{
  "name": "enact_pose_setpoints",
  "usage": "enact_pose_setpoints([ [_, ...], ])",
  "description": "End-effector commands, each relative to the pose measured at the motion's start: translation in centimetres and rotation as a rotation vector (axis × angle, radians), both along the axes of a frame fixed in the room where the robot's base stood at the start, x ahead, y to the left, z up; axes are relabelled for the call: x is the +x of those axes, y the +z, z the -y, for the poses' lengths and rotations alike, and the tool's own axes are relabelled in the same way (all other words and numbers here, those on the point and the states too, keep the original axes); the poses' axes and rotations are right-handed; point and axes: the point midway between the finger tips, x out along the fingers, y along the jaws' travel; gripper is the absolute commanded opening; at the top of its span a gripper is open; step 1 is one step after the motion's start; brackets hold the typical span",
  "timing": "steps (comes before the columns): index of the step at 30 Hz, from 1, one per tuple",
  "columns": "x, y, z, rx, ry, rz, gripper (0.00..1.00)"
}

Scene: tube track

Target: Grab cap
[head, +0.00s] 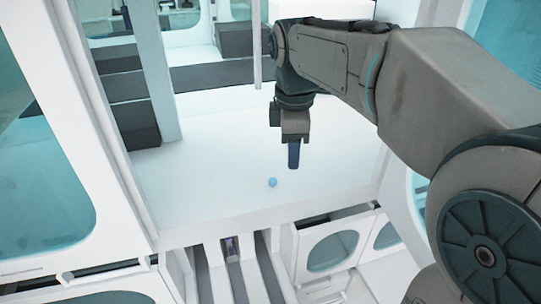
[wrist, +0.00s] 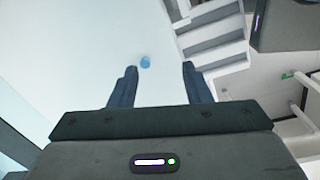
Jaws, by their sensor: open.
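A small light-blue cap (head: 272,182) lies on the white surface (head: 215,195) in the head view. My gripper (head: 293,166) points down, above and a little to the right of the cap in that picture. In the wrist view, the cap (wrist: 145,61) shows just beyond the tips of my open gripper (wrist: 158,68), nearer the left finger. The fingers are apart with nothing between them, and the cap does not look touched.
The surface around the cap is clear. Its near edge lies above rails (head: 240,265) and a white cabinet with a rounded window (head: 332,250). A white post (head: 150,75) and dark blocks (head: 130,110) stand at the left. A stepped white structure (wrist: 212,35) lies beyond the right finger.

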Motion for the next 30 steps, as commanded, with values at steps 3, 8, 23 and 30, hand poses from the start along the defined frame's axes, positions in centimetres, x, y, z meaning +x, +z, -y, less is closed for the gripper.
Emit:
enact_pose_setpoints([
  [3,2.3,1.0,-2.2,-0.007,0.250,-0.047,0.44],
  [8,4.0,1.8,-3.9,-0.005,0.484,-0.087,0.44],
  [23,4.5,-3.9,-4.5,-0.001,0.595,-0.106,0.44],
  [30,4.6,-6.4,-4.5,-0.001,0.594,-0.102,0.44],
])
